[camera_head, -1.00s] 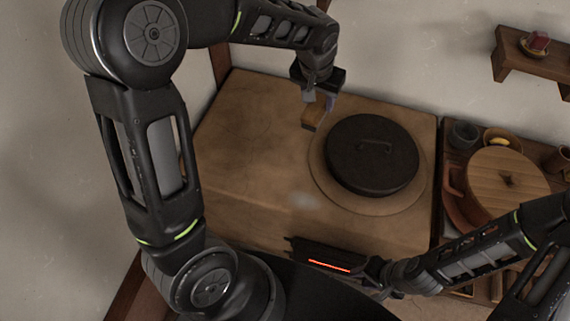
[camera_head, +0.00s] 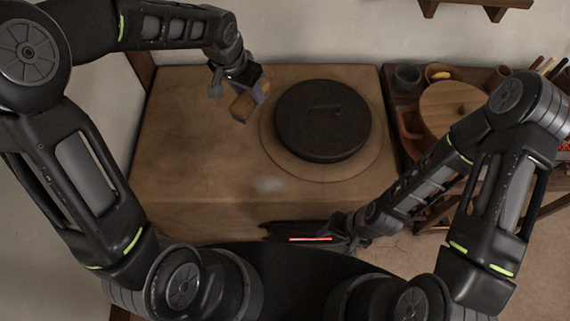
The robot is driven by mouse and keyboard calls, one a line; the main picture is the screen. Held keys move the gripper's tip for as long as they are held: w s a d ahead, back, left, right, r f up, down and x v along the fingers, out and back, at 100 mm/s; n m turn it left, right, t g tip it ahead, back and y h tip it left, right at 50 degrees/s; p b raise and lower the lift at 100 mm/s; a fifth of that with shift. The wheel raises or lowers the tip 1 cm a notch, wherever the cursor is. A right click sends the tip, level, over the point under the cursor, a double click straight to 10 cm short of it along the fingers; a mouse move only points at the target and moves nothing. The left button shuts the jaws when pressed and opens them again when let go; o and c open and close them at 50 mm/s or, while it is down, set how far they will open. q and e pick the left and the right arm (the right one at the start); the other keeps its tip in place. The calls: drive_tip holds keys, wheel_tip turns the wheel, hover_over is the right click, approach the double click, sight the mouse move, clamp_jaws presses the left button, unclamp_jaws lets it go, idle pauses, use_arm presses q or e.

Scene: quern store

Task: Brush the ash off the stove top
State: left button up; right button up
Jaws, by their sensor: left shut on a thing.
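The stove top (camera_head: 190,140) is a broad tan surface. A faint pale grey patch that looks like ash (camera_head: 267,185) lies near its front edge. My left gripper (camera_head: 238,92) is over the back of the stove top, shut on a small wooden brush (camera_head: 243,106). The brush is beyond and slightly left of the ash, apart from it. I cannot tell whether it touches the surface. My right gripper (camera_head: 285,234), dark with a red light strip, is low in front of the stove's front edge. Its fingers are too dark to tell their opening.
A side table to the right holds a wooden-lidded pot (camera_head: 455,105), a dark cup (camera_head: 407,76) and a bowl (camera_head: 438,72). The stove's left half is clear.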

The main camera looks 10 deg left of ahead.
use_arm(q)
drive_tip(key=s+d+f+m+g+b, duration=0.2)
drive_tip(key=s+d+f+m+b, duration=0.2)
drive_tip(key=f+m, duration=0.5)
drive_tip(key=s+d+f+m+g+h+b, duration=0.1)
drive_tip(key=s+d+f+m+b, duration=0.3)
drive_tip(key=f+m, duration=0.6)
drive_tip(key=shift+d+m+g+b, duration=0.8)
drive_tip(key=shift+d+m+b, duration=0.1)
drive_tip(key=shift+d+b, duration=0.3)
drive_tip(key=shift+f, duration=0.15)
